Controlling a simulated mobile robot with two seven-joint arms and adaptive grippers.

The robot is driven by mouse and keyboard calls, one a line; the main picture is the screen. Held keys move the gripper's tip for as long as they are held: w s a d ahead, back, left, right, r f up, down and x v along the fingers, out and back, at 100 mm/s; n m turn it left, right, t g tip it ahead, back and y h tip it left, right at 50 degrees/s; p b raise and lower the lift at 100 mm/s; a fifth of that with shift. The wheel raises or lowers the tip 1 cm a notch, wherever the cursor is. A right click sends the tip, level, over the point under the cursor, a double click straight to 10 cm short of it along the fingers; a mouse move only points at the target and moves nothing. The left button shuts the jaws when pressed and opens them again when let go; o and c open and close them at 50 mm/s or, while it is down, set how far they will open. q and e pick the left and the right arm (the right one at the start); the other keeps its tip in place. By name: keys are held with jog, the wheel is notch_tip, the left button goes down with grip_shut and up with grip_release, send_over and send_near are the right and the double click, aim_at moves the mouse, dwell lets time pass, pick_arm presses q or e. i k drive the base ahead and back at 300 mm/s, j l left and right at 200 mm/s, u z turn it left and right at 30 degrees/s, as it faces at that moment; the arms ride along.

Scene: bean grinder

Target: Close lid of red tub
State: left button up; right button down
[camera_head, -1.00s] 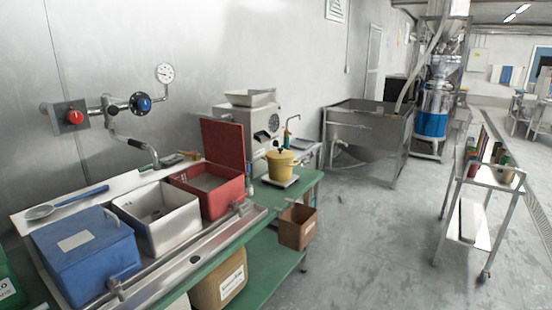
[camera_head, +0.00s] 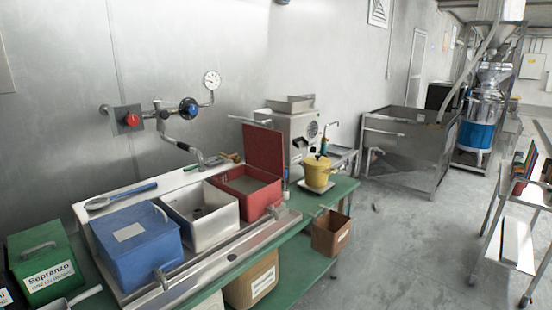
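The red tub (camera_head: 262,205) stands in the metal tray on the green bench, right of the white tub. Its red lid (camera_head: 263,149) is open and stands upright along the tub's back edge. The inside of the tub shows a greyish surface. Neither of my grippers is in view.
A white tub (camera_head: 208,227) and a closed blue tub (camera_head: 137,260) stand left of the red tub. A yellow pot (camera_head: 316,170) and a grinder (camera_head: 290,130) are to its right and behind. A green tub (camera_head: 42,262) is at far left. Open floor (camera_head: 400,240) lies right of the bench.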

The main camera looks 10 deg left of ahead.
aim_at(263, 147)
jog(key=l+u, duration=0.1)
jog(key=u, duration=0.3)
jog(key=i+l+u, duration=0.1)
jog(key=u, duration=0.25)
jog(key=l+u, duration=0.1)
jog(key=u, duration=0.3)
jog(key=i+l+u, duration=0.1)
jog(key=l+u, duration=0.2)
jog(key=l, duration=0.2)
jog(key=l+u, duration=0.35)
jog(key=l, duration=0.2)
jog(key=l+u, duration=0.1)
jog(key=l, duration=0.45)
jog(key=l+u, duration=0.15)
jog(key=l, duration=0.35)
jog(key=k+l+u, duration=0.1)
jog(key=l, duration=0.45)
jog(key=k+l+u, duration=0.15)
jog(key=l, duration=0.35)
jog(key=k+l, duration=0.1)
jog(key=l, duration=0.95)
jog(key=k+l, duration=0.15)
jog(key=l, duration=0.4)
jog(key=k+l, duration=0.1)
jog(key=l, duration=0.4)
